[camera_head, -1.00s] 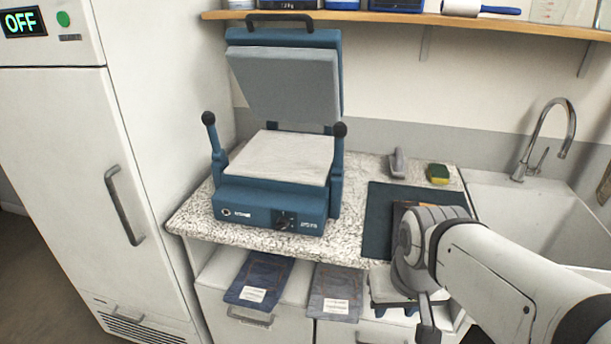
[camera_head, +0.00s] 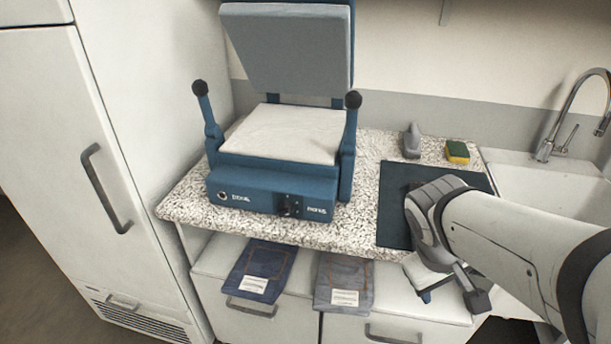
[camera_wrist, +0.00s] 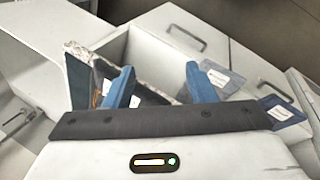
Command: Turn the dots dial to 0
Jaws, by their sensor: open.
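A blue heat press (camera_head: 270,165) stands open on the speckled counter, its upper plate raised. A black dial (camera_head: 290,206) sits on its front panel, right of the middle. Its pointer and the small marks around it are too small to read. My gripper (camera_head: 425,296) is low in front of the counter, to the right of and below the dial, apart from it. Its lower end is partly hidden by my arm. In the wrist view my gripper (camera_wrist: 160,70) has its two blue fingers wide apart with nothing held between them. The dial does not show in the wrist view.
A dark mat (camera_head: 395,205) lies right of the press, partly behind my arm. A grey handled tool (camera_head: 411,142) and a sponge (camera_head: 457,152) are behind it, near the sink (camera_head: 500,175). Folded garments (camera_head: 343,282) lie below the counter front. A fridge (camera_head: 60,170) stands left.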

